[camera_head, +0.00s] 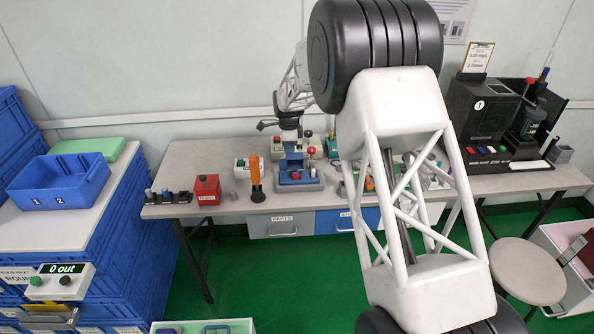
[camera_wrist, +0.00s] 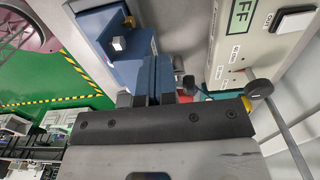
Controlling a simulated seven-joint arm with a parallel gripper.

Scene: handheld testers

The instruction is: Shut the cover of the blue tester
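The blue tester (camera_head: 299,184) stands on the table near its front edge, with a red button on its front part. Its upper part is partly behind my gripper (camera_head: 289,124), which is just above it. In the wrist view a blue body (camera_wrist: 138,68) with a small white block on it lies beyond my gripper (camera_wrist: 155,60). The two blue-grey fingers lie side by side with almost no gap, and nothing shows between them. I cannot tell how far the cover stands open, or whether the fingers touch it.
An orange-handled tool (camera_head: 256,175) and a red box (camera_head: 207,189) are left of the tester. A pale device (camera_wrist: 262,30) with a switch is close on the right in the wrist view. A black station (camera_head: 484,118) stands far right.

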